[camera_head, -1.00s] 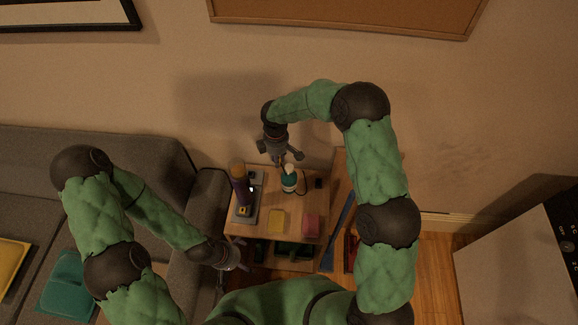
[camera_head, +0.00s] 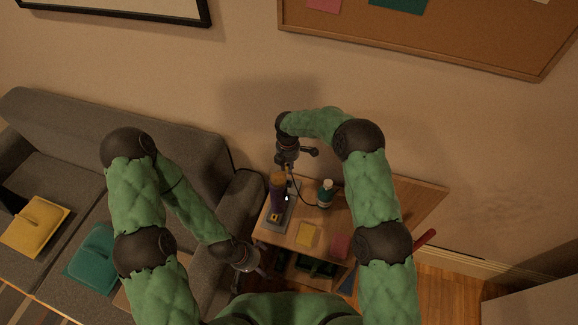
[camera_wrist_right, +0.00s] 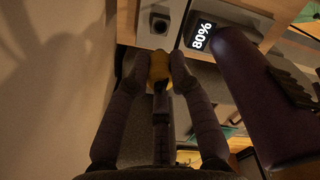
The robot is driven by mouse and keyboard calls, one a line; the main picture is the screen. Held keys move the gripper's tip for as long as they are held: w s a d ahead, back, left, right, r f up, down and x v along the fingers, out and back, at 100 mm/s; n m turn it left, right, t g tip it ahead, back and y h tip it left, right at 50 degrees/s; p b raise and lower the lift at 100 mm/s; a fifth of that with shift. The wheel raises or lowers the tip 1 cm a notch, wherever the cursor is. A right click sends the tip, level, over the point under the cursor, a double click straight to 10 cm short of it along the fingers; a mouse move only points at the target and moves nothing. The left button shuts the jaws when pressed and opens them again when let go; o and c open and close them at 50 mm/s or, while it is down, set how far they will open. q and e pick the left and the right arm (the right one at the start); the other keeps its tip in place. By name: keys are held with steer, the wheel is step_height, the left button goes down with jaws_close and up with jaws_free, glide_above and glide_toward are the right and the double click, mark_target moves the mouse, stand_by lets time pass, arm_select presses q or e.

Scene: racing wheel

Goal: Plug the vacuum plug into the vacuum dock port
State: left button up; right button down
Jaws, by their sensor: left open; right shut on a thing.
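My right gripper (camera_head: 289,167) is over the back of the small wooden table. In the right wrist view its fingertips (camera_wrist_right: 160,75) are shut on the yellow vacuum plug (camera_wrist_right: 159,66). My left gripper (camera_head: 256,266) is open and empty, beside the table's left front.
The wall is close behind; the sofa (camera_head: 70,140) is at left.

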mark_target(288, 165)
steer(key=shift+f+b, duration=1.9)
steer(key=shift+f, duration=1.05)
steer(key=shift+f+b, duration=1.05)
steer(key=shift+f, duration=0.2)
steer(key=c, duration=1)
jaws_free()
step_height(288, 165, up, 12)
